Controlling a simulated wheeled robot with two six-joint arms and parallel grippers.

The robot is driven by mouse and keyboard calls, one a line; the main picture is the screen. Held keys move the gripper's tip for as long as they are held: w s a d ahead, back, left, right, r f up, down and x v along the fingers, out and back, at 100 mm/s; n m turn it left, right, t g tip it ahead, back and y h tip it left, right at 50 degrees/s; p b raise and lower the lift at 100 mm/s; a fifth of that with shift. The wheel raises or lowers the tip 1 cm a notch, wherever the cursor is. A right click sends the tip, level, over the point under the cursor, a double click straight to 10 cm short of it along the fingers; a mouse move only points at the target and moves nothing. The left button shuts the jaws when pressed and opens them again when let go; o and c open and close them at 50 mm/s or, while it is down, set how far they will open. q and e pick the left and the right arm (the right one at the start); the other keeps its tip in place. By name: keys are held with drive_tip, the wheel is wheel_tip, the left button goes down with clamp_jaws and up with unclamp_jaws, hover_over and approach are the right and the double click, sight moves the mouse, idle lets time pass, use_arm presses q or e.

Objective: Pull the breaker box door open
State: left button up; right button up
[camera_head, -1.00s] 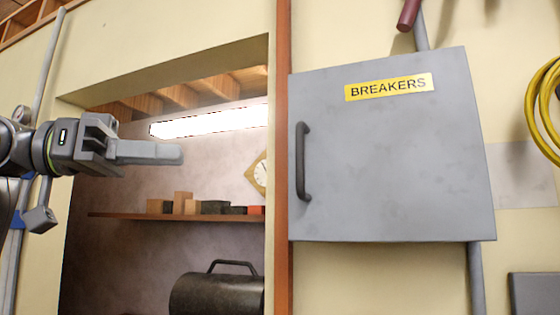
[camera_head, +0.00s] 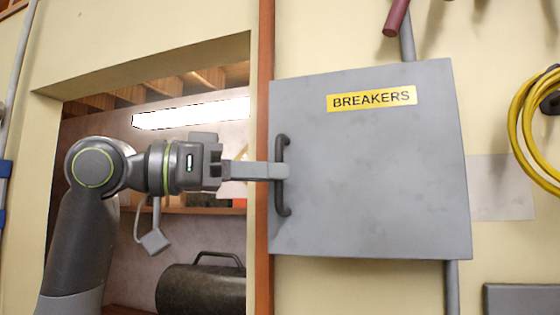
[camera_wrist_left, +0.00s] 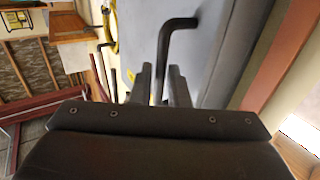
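The grey breaker box door (camera_head: 370,180), with a yellow BREAKERS label (camera_head: 372,98), is shut. Its dark vertical handle (camera_head: 280,202) is near the left edge. My left gripper (camera_head: 278,171) reaches in from the left, with its fingertips at the middle of the handle. In the left wrist view, the handle (camera_wrist_left: 166,50) runs down between the two fingers (camera_wrist_left: 160,85). A small gap seems to show beside the bar, so the fingers look open around it; contact is hard to tell. My right gripper is not in view.
A reddish-brown post (camera_head: 265,130) stands just left of the box. Left of it is a recess with a shelf and a dark barrel-like object (camera_head: 203,289). A yellow hose coil (camera_head: 526,130) hangs to the right. A dark red bar (camera_head: 396,17) sticks out above.

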use_arm(q)
drive_tip(key=shift+x, duration=1.05)
drive_tip(key=shift+c, duration=0.4)
clamp_jaws()
